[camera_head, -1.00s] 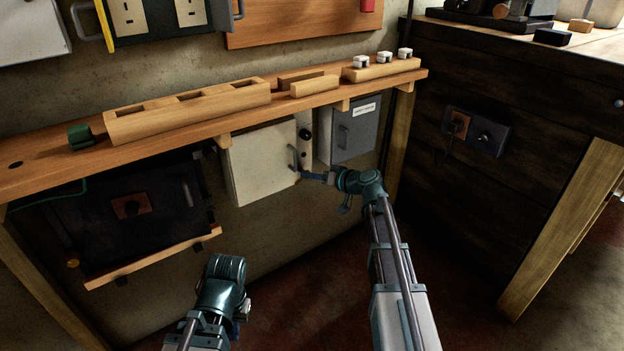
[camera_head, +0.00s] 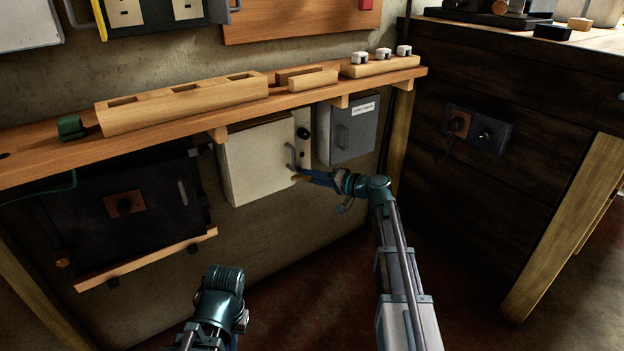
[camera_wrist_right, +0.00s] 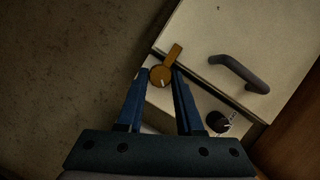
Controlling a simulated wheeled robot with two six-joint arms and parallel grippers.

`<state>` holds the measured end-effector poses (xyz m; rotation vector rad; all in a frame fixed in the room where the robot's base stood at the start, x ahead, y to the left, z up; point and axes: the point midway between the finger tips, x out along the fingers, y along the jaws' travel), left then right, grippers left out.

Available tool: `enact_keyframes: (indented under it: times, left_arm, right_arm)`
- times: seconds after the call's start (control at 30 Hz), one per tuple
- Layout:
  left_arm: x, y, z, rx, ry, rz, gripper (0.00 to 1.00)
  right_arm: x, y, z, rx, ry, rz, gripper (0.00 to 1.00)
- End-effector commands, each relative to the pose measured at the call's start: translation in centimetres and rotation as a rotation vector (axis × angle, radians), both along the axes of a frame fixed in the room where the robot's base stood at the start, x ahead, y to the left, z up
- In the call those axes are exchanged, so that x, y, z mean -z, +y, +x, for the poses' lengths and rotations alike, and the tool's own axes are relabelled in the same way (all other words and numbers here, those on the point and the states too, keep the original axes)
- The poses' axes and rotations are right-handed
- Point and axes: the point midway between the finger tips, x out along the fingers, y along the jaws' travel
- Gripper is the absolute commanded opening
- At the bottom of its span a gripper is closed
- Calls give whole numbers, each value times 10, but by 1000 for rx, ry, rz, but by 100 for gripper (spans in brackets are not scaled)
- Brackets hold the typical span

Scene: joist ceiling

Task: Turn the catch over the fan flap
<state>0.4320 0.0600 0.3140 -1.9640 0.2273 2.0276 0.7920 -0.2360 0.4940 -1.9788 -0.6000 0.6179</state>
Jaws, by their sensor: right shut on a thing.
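The fan flap is the pale panel (camera_head: 262,160) under the shelf, with a grey handle; its corner and handle also show in the right wrist view (camera_wrist_right: 243,38). The flap looks closed. The catch is a small orange-brown knob with a short arm (camera_wrist_right: 161,75), beside the flap's edge. Its arm points up and slightly right in the wrist view, over the flap's edge. My right gripper (camera_wrist_right: 160,74) has its blue fingers on either side of the catch, shut on it. In the head view my right gripper (camera_head: 302,177) is at the flap's lower right corner. My left gripper's fingers are not visible.
A black knob (camera_wrist_right: 219,121) sits on the pale strip near the catch. A grey box (camera_head: 348,132) hangs right of the flap, and a dark panel (camera_head: 125,215) is left. The wooden shelf (camera_head: 215,124) runs above.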

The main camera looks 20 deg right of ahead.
Motion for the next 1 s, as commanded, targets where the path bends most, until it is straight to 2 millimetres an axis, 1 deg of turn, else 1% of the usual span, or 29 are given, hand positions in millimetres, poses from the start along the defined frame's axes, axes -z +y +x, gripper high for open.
enact_keyframes:
  times: [0.4, 0.43, 0.5, 0.6, 0.87, 1.0]
  left_arm:
    - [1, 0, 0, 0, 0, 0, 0]
    - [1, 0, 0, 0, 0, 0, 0]
    - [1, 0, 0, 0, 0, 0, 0]
    - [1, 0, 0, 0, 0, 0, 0]
    - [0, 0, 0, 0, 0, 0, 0]
    - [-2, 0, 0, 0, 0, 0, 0]
  right_arm:
    - [1, 0, -1, -1, 5, 6, 0]
    - [1, 0, -1, -1, 5, 6, 37]
    - [0, 0, -1, 0, 4, 6, 50]
    - [0, 0, -1, -1, 4, 6, 66]
    - [0, 0, -1, 0, 3, 6, 66]
    - [-2, -6, -8, 2, 3, 6, 66]
